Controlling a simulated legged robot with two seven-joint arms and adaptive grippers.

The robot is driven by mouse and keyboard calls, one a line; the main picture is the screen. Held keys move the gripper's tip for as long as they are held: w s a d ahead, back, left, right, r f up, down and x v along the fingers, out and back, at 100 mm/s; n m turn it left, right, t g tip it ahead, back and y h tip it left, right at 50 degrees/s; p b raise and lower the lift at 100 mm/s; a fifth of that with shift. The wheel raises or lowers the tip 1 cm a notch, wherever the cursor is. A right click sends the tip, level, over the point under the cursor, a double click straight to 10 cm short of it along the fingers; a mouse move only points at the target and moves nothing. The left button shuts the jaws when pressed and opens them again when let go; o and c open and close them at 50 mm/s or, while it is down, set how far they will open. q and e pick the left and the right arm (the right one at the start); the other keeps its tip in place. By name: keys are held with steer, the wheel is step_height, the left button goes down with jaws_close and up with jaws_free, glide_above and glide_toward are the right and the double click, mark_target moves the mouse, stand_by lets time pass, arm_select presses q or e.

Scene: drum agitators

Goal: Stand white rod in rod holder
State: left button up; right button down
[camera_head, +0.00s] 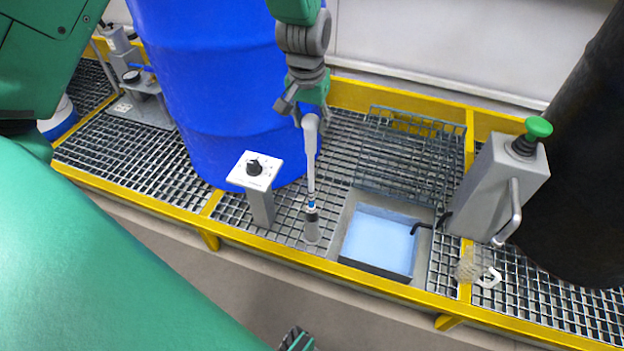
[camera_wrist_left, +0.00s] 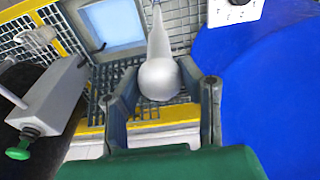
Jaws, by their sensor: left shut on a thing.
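My left gripper (camera_head: 303,108) is above the grating in front of the blue drum, shut on the thick upper end of the white rod (camera_head: 311,160). The rod hangs nearly upright. In the wrist view the rod's rounded end (camera_wrist_left: 158,80) sits between the two fingers (camera_wrist_left: 168,88). The rod holder (camera_head: 312,232) is a short grey upright cylinder on the grating, directly below the rod in the head view. The rod's lower part, with a blue ring and dark section, lines up with the holder's top. I cannot tell how far it is inside. My right gripper is not clearly in view.
A blue drum (camera_head: 215,80) stands close behind, and a knob box on a post (camera_head: 256,172) is left of the holder. A basin (camera_head: 380,240) with light blue liquid is at the right. A grey unit with a green button (camera_head: 500,185) and a black drum (camera_head: 585,170) stand farther right.

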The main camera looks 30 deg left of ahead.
mark_target(313, 153)
arm_select(q)
steer(key=f+b, duration=0.1)
steer(key=f, duration=0.2)
steer(key=f+b, duration=0.1)
steer(key=f, duration=0.3)
steer(key=f+b, duration=0.1)
steer(key=f, duration=0.2)
steer(key=shift+d+f, duration=0.35)
steer(key=f+b, duration=0.2)
steer(key=f, duration=0.3)
steer(key=shift+a, duration=0.2)
steer(key=shift+r, duration=0.1)
jaws_close()
steer(key=shift+d, duration=0.1)
steer(key=o, duration=1.2)
jaws_free()
steer(key=shift+c, duration=0.2)
